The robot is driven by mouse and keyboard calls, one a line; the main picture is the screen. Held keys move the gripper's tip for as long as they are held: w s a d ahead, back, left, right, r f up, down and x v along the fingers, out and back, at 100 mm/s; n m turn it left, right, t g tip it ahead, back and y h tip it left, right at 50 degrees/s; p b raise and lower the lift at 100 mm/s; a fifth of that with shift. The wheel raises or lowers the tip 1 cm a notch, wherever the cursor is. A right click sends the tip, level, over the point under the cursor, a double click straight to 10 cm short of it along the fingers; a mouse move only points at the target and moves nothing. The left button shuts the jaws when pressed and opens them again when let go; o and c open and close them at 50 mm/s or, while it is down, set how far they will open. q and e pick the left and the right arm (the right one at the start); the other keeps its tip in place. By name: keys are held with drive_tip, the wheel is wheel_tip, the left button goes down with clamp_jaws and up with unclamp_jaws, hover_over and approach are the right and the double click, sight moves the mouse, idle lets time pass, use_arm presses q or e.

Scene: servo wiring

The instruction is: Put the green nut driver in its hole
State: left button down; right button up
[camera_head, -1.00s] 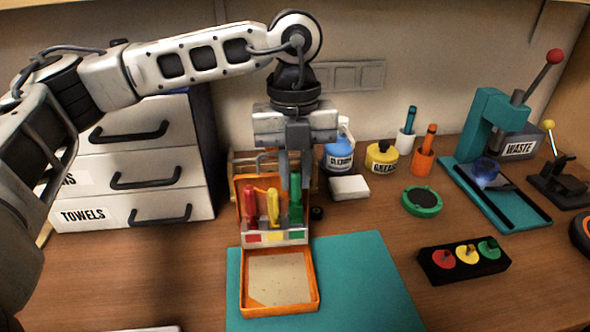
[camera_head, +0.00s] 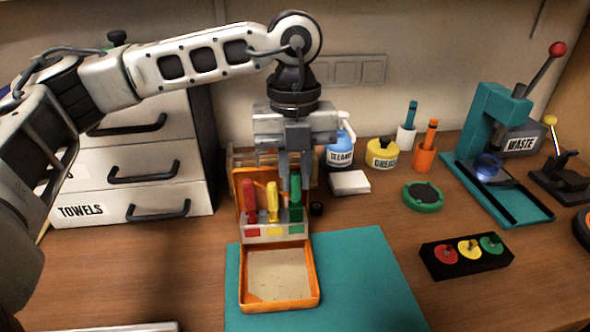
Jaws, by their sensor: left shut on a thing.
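The green nut driver (camera_head: 296,192) stands upright at the right end of a small tool rack (camera_head: 262,240), above the rack's green label. My left gripper (camera_head: 295,180) points straight down over it and is shut on its handle. The driver's lower end is hidden behind the rack's front, so I cannot tell how deep it sits in its hole. A red driver (camera_head: 250,202) and a yellow driver (camera_head: 272,202) stand to its left, above the red and yellow labels. My right gripper is not in view.
The rack belongs to an orange open case (camera_head: 314,280) on a teal mat (camera_head: 365,285). A white box (camera_head: 349,183), a blue cleaner bottle (camera_head: 340,155) and a yellow grease pot (camera_head: 382,154) stand right of the gripper. Drawers (camera_head: 150,150) stand to the left.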

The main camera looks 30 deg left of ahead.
use_arm(q)
drive_tip(key=shift+f, duration=0.35)
drive_tip(key=c, duration=0.8)
unclamp_jaws()
drive_tip(key=shift+w+a+r+p, duration=0.1)
drive_tip(key=shift+r+p, duration=0.75)
drive_tip(key=shift+r, duration=0.7)
drive_tip(key=shift+w+r+p, duration=0.15)
drive_tip(key=shift+r+p, duration=1.2)
drive_tip(key=shift+r, duration=0.6)
